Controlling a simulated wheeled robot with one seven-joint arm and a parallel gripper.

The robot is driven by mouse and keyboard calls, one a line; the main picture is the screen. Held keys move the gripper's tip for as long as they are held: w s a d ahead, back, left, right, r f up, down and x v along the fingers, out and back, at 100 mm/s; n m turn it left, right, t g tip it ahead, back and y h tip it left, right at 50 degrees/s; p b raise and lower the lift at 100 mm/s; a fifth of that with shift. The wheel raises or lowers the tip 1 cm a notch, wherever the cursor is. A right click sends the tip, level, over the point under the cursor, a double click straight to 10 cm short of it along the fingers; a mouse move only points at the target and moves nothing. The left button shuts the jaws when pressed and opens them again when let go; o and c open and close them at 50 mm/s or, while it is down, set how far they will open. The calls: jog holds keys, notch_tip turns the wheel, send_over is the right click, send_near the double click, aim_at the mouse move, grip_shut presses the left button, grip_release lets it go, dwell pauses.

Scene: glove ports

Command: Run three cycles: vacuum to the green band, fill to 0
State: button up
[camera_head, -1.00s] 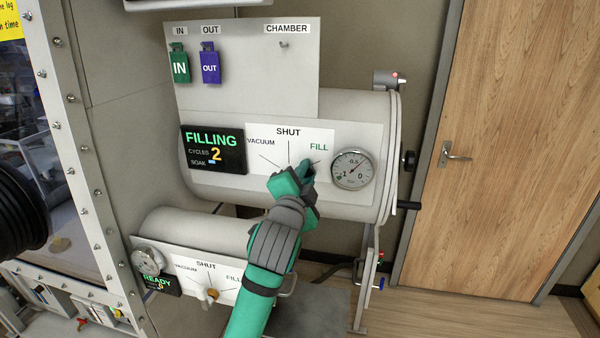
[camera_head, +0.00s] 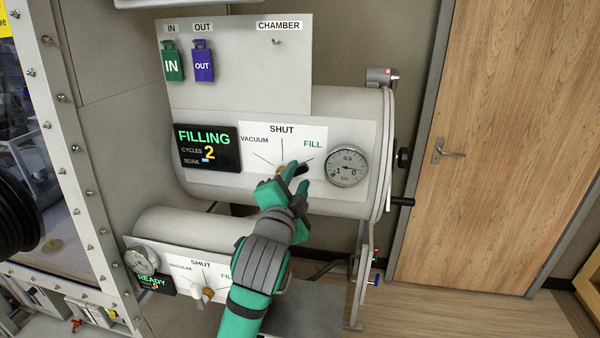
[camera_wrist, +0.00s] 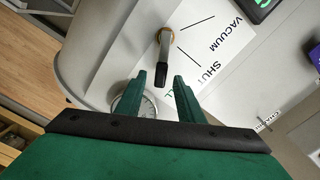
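The large chamber's valve lever (camera_wrist: 163,75) has a brass hub and a black grip. In the wrist view it points toward the partly hidden FILL label. My gripper (camera_head: 297,183) is at the lever in the head view. The wrist view shows my two green fingers (camera_wrist: 164,92) apart, with the black grip at the gap just beyond their tips and nothing clamped. The display (camera_head: 208,148) reads FILLING, CYCLES 2, with a short blue SOAK bar. The round gauge (camera_head: 347,167) is right of the valve plate; its needle is too small to read surely.
A smaller cylinder below has its own valve plate (camera_head: 188,268), gauge (camera_head: 142,260) and READY display (camera_head: 155,281). A green IN tag (camera_head: 172,64) and purple OUT tag (camera_head: 203,66) hang above. A black handle (camera_head: 402,202) sticks out right, before a wooden door (camera_head: 500,120).

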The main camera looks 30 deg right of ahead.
jog(key=v, duration=0.6)
jog(key=shift+s, duration=0.2)
jog(key=shift+a+r, duration=0.1)
jog(key=shift+a, duration=0.1)
dwell(3.2)
